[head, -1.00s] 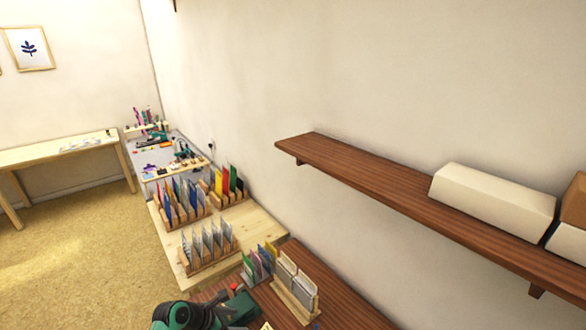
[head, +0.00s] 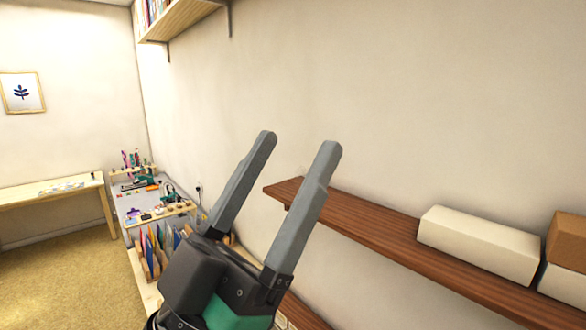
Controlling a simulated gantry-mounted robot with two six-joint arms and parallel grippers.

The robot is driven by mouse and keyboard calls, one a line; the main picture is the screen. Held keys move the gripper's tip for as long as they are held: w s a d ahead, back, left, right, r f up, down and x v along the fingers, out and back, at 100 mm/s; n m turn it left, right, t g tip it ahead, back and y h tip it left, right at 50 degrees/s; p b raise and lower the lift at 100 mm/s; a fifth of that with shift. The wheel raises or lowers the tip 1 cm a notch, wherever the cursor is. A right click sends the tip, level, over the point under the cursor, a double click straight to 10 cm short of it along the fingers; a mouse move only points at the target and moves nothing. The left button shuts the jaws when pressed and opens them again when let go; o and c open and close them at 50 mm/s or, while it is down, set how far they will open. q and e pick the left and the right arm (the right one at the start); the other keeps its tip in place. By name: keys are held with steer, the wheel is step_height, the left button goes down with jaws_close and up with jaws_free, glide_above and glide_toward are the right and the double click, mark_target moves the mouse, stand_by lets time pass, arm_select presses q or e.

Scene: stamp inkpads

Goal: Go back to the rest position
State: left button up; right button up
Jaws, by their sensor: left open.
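My left gripper (head: 294,144) is raised in the middle of the head view. Its two grey fingers point up and stand wide apart, with nothing between them. Its dark and green body hides much of the workbench and the racks behind it. My right gripper is not in the view. No inkpad or stamp can be made out near the gripper.
A dark wooden shelf (head: 358,223) with a white box (head: 480,243) and a brown box (head: 567,240) runs along the wall at right. A wooden rack (head: 148,262) with colored sheets stands at lower left. A pale table (head: 50,194) is at far left.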

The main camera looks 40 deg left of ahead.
arm_select(q)
steer(key=shift+d+m+h, duration=0.3)
steer(key=shift+d+h, duration=0.3)
steer(key=shift+h, duration=0.4)
steer(key=shift+r, duration=0.1)
step_height(320, 180, up, 19)
steer(key=p, duration=1.9)
steer(key=shift+r+p, duration=0.15)
steer(key=shift+p, duration=0.2)
